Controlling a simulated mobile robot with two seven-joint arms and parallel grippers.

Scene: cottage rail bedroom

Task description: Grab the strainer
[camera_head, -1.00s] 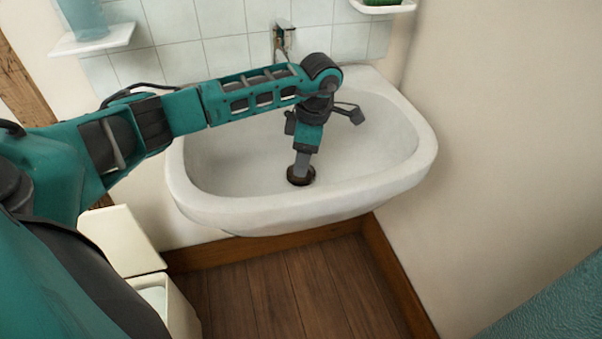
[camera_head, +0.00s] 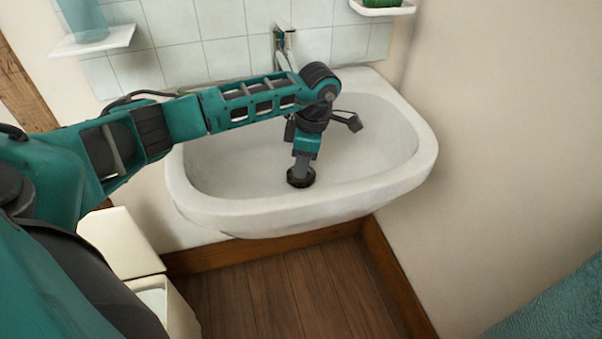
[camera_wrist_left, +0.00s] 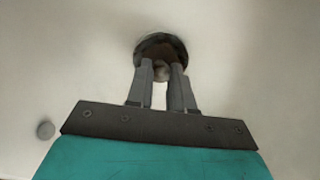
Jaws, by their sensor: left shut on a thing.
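The strainer (camera_head: 301,178) is a small dark round piece at the bottom of the white sink (camera_head: 225,212). My left gripper (camera_head: 301,169) reaches down into the basin and is shut on the strainer. In the left wrist view the strainer (camera_wrist_left: 160,50) shows as a dark disc with a lighter knob at its middle, and the fingertips of my left gripper (camera_wrist_left: 161,70) are on either side of that knob. I cannot tell whether the strainer is clear of the basin floor. My right gripper is not in view.
A tap (camera_head: 285,45) stands at the back of the sink. A small shelf with a blue cup (camera_head: 84,18) is at upper left, and a soap dish (camera_head: 383,8) is at upper right. The right wall is close to the sink.

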